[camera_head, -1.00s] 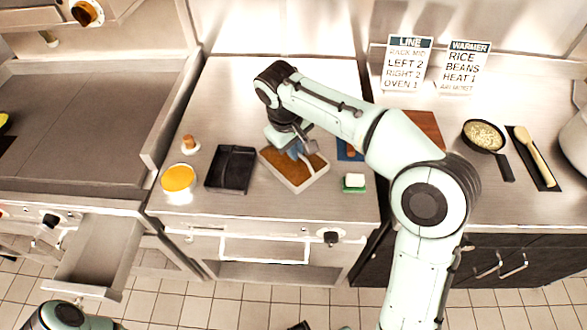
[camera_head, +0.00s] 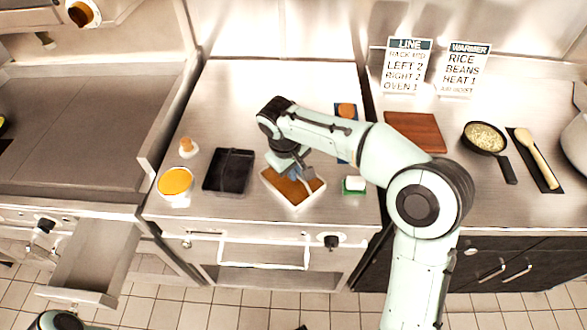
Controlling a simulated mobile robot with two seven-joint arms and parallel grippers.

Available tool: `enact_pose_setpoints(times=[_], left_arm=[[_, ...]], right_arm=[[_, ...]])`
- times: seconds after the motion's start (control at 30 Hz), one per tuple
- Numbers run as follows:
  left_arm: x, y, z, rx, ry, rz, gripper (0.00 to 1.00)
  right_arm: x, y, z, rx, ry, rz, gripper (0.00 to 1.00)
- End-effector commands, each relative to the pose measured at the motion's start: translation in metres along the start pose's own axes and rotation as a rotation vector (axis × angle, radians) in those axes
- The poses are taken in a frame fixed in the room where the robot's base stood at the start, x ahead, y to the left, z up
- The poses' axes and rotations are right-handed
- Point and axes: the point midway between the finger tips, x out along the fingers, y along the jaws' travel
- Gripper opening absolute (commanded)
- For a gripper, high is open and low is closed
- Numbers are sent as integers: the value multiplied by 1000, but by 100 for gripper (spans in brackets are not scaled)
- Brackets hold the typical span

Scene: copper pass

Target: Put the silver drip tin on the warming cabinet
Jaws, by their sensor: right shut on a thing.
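The silver drip tin (camera_head: 312,197) is a pale-walled rectangular tin with a brown inside. It is near the front of the middle steel counter, which looks like the warming cabinet (camera_head: 270,85), with a handle and knob on its front. My right gripper (camera_head: 303,176) reaches down over the tin's back part and is shut on it. The fingers hide part of the rim. I cannot tell whether the tin touches the top or is slightly above it. My left gripper is not in view; only a piece of my left arm shows at the bottom left.
A black tray (camera_head: 229,172) is just left of the tin. An orange-topped bowl (camera_head: 175,182) and a small wooden-topped item (camera_head: 188,147) are further left. A green-and-white sponge (camera_head: 354,185) is close on the right, with a blue mat (camera_head: 342,150) behind. The cabinet's back is clear.

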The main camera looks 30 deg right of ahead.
Motion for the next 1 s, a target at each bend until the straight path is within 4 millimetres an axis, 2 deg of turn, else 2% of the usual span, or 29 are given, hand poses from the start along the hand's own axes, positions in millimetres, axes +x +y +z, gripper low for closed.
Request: enact_pose_setpoints(times=[0.03, 0.1, 0.47, 0.57, 0.8, 1.0], left_arm=[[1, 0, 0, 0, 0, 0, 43], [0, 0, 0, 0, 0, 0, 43], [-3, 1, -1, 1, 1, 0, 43], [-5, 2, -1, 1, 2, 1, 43], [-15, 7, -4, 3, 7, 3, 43], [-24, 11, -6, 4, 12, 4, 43]], right_arm=[[1, 0, 0, 0, -1, 0, 18], [1, 0, 0, 0, -1, 0, 34], [-6, 1, 0, 0, 1, 0, 34], [-19, 1, -1, 0, 4, 0, 34], [-72, 1, -1, 0, 5, 0, 34], [-108, 0, -1, -1, 3, 0, 34]])
